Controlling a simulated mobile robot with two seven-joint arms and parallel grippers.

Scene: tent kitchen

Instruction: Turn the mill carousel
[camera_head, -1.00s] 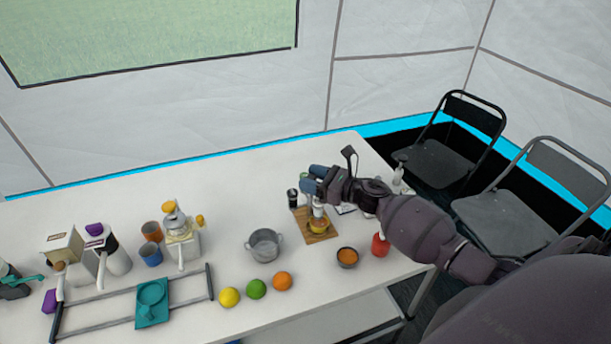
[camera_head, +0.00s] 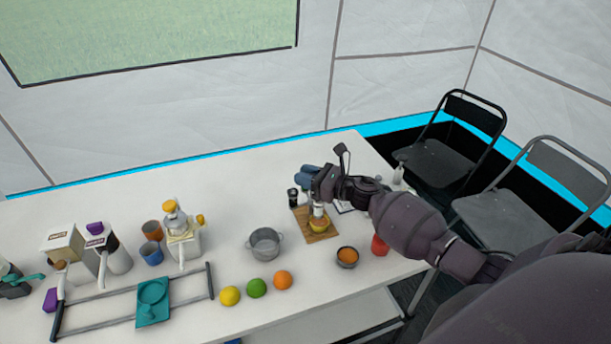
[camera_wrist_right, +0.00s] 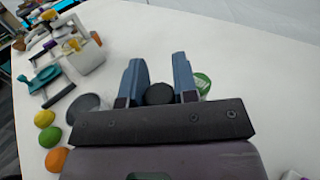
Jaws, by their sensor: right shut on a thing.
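My right gripper (camera_head: 307,178) is over the right part of the table, beside the small wooden board (camera_head: 322,238). In the right wrist view its two blue fingers (camera_wrist_right: 160,74) stand on either side of a dark round knob (camera_wrist_right: 160,94) and hold it. The knob seems to be the top of the mill carousel, whose body is mostly hidden by the gripper and wrist. A dark, light-topped jar (camera_head: 293,198) stands just left of the gripper. A green round top (camera_wrist_right: 203,84) shows right of the fingers in the wrist view. My left gripper is not in view.
A grey pot (camera_head: 265,244), a bowl with orange contents (camera_head: 347,257) and a red item (camera_head: 379,245) stand nearby. Fruit lies along the front edge. The table behind the gripper is clear.

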